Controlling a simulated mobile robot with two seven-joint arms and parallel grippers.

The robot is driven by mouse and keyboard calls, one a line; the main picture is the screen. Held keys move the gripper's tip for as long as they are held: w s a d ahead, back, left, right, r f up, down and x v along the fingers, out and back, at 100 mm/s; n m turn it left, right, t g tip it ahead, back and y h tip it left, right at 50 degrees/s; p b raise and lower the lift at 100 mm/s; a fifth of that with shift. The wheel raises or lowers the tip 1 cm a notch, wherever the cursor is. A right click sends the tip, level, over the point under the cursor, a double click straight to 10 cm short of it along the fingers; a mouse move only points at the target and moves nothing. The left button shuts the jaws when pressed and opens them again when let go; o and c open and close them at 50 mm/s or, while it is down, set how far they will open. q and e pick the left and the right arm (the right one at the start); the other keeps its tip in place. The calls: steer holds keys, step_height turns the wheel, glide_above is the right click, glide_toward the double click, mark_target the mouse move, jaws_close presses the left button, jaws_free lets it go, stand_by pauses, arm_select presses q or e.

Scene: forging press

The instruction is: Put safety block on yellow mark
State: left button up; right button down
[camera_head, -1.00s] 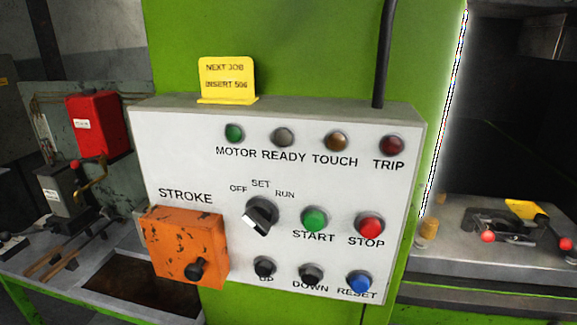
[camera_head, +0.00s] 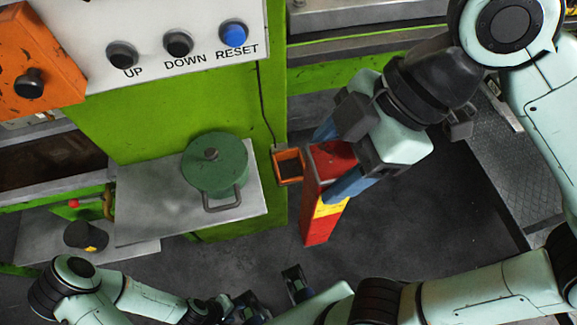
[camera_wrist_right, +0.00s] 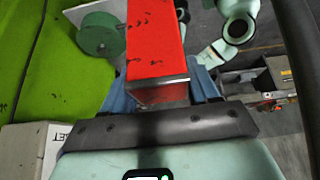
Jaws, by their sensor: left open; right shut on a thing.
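The safety block (camera_head: 315,222) is a long red post with a yellow band, standing roughly upright beside the green press column. My right gripper (camera_head: 345,160) is shut on its upper end, with blue finger pads on either side. The right wrist view shows the red block (camera_wrist_right: 155,45) between the blue fingers, running away from the gripper. Whether its lower end touches the floor I cannot tell. My left gripper (camera_head: 268,296) is open and empty at the bottom of the head view, apart from the block. The yellow mark does not show in the current views.
An orange open holder (camera_head: 288,166) hangs on the press column, close left of the block. The control panel (camera_head: 190,15) is above. Dark floor (camera_head: 410,230) is clear to the right.

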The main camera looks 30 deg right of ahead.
arm_select(q)
steer(key=shift+r, duration=0.1)
arm_select(e)
steer(key=shift+w+r, duration=0.15)
steer(key=w+d+p, duration=0.2)
steer(key=w, duration=0.7)
steer(key=w+d+p, duration=0.3)
steer(key=w, duration=0.7)
arm_select(q)
steer(key=r+b, duration=0.1)
steer(key=w+r+b, duration=0.1)
steer(key=r, duration=0.1)
steer(key=shift+w+r, duration=0.15)
arm_select(e)
step_height(320, 180, down, 7)
steer(key=shift+w+a+r, duration=0.15)
steer(key=shift+f, duration=0.2)
arm_select(q)
steer(key=shift+f, duration=0.2)
arm_select(e)
steer(key=shift+c, duration=1.4)
jaws_free()
steer(key=shift+f, duration=0.1)
